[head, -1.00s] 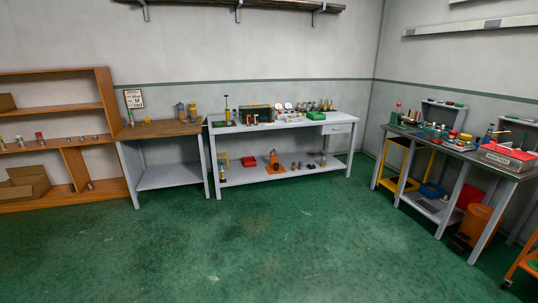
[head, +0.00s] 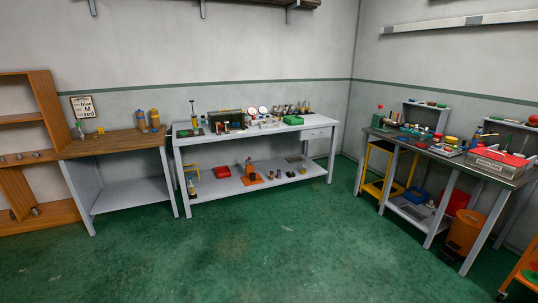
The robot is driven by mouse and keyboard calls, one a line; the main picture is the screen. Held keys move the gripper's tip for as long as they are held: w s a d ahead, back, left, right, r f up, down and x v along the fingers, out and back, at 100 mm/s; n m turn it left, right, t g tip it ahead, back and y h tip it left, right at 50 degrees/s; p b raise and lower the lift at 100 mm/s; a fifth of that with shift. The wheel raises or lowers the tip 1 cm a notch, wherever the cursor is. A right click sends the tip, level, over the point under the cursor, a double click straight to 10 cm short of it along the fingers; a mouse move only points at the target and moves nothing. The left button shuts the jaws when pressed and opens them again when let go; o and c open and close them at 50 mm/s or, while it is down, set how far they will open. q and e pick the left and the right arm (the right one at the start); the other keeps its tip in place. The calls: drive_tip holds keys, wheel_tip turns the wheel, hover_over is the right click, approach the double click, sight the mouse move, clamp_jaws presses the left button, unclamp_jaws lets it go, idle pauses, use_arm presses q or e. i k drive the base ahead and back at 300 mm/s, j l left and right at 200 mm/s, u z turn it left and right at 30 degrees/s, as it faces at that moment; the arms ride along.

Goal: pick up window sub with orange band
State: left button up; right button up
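I cannot make out a window sub with an orange band for certain; the small parts are too far off. Small grey metal cylinders (head: 37,154) stand on the wooden shelf unit at the left edge, with another grey cylinder (head: 35,211) lower down. Several small cylinders (head: 270,175) stand on the lower shelf of the white bench, and small dark and light parts (head: 222,127) stand on its top. Two orange-and-grey containers (head: 154,119) stand at the back of the wood-topped bench (head: 110,146). Neither of my grippers is in view.
The wooden shelf unit (head: 55,110) is cut off at the left. The white bench (head: 318,124) stands against the back wall. A dark-topped bench (head: 385,133) with tools lines the right wall, with an orange bin (head: 464,232) below. The green floor (head: 240,255) ahead is clear.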

sight(218, 128)
drive_tip(key=i, duration=0.85)
drive_tip(key=i+l+u, duration=0.15)
drive_tip(key=i, duration=0.75)
drive_tip(key=i+l+u, duration=0.1)
drive_tip(key=i+u, duration=0.15)
drive_tip(key=i, duration=0.15)
drive_tip(key=i+l+u, duration=0.25)
drive_tip(key=i, duration=0.15)
drive_tip(key=i+l+u, duration=0.2)
drive_tip(key=i, duration=0.15)
